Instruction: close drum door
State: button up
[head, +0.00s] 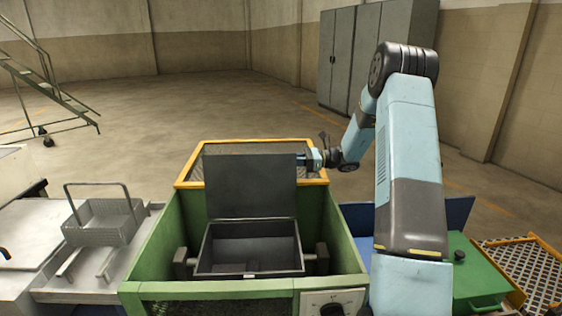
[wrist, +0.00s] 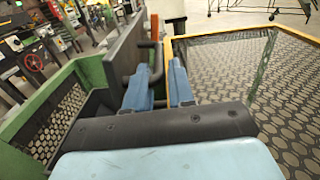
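The drum door (head: 250,185) is a dark flat panel standing upright and open at the back of the drum (head: 250,245). The drum is a dark open box inside a green housing (head: 150,262), and its inside shows. My gripper (head: 304,160) is at the door's upper right edge. In the wrist view the door (wrist: 124,52) is edge-on, left of my gripper (wrist: 160,82). The two blue fingers are apart, with a dark bar handle (wrist: 154,52) on the door at the gap between them. I cannot tell whether the fingers touch it.
A yellow-framed mesh guard (head: 195,160) lies behind the door and fills the right of the wrist view (wrist: 285,85). A wire basket (head: 105,222) stands on the bench at left. A green lid (head: 470,272) is at right. Open floor lies beyond.

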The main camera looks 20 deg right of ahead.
aim_at(281, 160)
jog(key=shift+w+a, duration=0.15)
jog(key=shift+a, duration=0.6)
jog(key=shift+w+a, duration=0.15)
jog(key=shift+a, duration=0.6)
jog(key=shift+c, duration=0.4)
grip_shut()
